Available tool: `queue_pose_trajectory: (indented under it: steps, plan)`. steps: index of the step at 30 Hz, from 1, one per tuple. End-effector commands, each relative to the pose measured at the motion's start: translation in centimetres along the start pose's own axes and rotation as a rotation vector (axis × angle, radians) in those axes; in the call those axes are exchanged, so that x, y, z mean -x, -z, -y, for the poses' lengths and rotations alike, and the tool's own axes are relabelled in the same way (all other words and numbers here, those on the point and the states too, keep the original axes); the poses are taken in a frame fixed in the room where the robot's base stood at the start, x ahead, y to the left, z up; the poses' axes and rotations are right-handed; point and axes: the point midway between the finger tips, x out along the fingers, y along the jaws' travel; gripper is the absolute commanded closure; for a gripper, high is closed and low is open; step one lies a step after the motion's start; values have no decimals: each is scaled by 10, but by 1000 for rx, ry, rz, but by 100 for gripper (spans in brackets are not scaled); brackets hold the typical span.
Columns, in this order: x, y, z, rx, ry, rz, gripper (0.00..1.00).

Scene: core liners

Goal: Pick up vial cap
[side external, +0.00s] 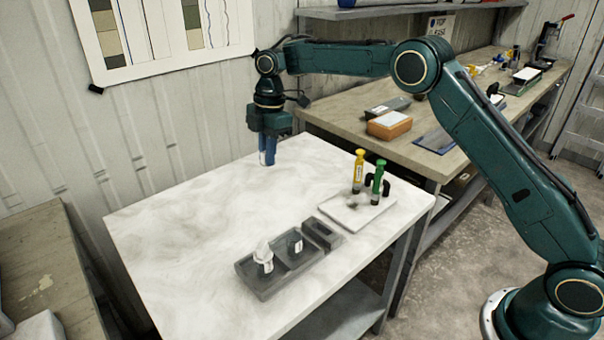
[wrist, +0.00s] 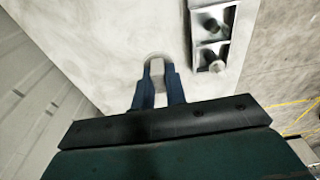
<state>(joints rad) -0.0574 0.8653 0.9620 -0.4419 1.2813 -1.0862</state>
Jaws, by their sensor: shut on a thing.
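My gripper (side external: 267,151) hangs with its blue fingers pointing down at the far back-left edge of the white table. In the wrist view the fingers (wrist: 158,82) are shut on a small pale thing (wrist: 157,68) with a rounded end. The picture does not show clearly whether this is the vial cap. In the side view it is mostly hidden by the fingers. A white-topped vial (side external: 263,257) with a label stands in the left compartment of a dark grey tray (side external: 262,291). A short dark vial (side external: 295,242) with a pale label stands in the compartment beside it.
A small grey block with a slot (side external: 323,234) adjoins the tray. The left of the white table (side external: 175,235) is bare. A corrugated wall (side external: 165,150) stands close behind my gripper.

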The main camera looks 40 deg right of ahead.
Motion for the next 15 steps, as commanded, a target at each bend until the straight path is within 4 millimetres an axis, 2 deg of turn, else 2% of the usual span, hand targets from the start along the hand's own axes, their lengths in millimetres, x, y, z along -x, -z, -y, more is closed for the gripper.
queue_pose_trajectory:
  steps: [6,15]
  plan:
    - [12,1,0,0,-1,2,100]
    - [13,1,0,1,-1,2,100]
